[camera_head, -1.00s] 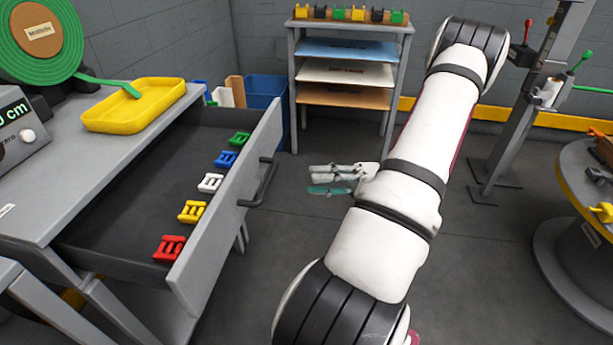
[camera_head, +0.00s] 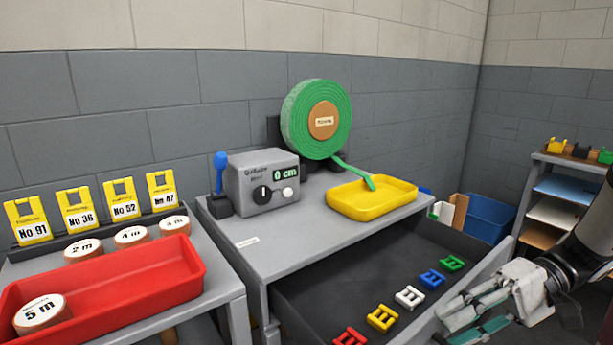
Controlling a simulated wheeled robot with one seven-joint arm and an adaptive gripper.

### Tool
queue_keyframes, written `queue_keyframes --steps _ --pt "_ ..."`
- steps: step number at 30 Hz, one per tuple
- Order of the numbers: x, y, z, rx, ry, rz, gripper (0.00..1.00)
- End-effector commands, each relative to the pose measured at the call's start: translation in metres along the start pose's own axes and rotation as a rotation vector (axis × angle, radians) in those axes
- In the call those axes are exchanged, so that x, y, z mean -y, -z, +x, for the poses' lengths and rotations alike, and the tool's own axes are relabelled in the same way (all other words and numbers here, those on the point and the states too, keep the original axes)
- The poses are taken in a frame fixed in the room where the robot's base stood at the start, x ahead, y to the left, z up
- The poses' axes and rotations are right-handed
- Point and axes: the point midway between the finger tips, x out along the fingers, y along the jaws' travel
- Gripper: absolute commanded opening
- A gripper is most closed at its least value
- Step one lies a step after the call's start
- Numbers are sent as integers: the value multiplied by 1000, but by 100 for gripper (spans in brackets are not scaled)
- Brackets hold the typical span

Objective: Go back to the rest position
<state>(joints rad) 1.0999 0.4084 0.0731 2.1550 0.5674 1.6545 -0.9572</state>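My gripper (camera_head: 440,325) is at the lower right, with pale grey fingers and teal parts. Its fingertips look apart, and I see nothing held between them. It appears in front of the right side of the open drawer (camera_head: 330,285); its exact height above the drawer or floor is hard to tell. The dark wrist part of my arm reaches in from the right edge.
The drawer holds red, yellow, white, blue and green clips (camera_head: 409,296). On the bench stand a yellow tray (camera_head: 350,209), a green reel (camera_head: 300,120) and a grey meter (camera_head: 245,190). A red tray (camera_head: 150,290) is left; a shelf (camera_head: 560,160) is right.

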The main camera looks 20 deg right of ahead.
Motion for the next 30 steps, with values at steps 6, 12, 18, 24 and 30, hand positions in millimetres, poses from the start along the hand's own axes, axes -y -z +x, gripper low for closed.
queue_keyframes --steps 6,12,18,24,30 --pt "42 -33 48 146 -324 23 31" --pt "61 -71 78 189 -607 7 31" --pt "68 -108 96 154 -859 -56 31" --pt "65 -138 103 58 -1044 -151 31" --pt "60 -152 102 -39 -1134 -235 31"
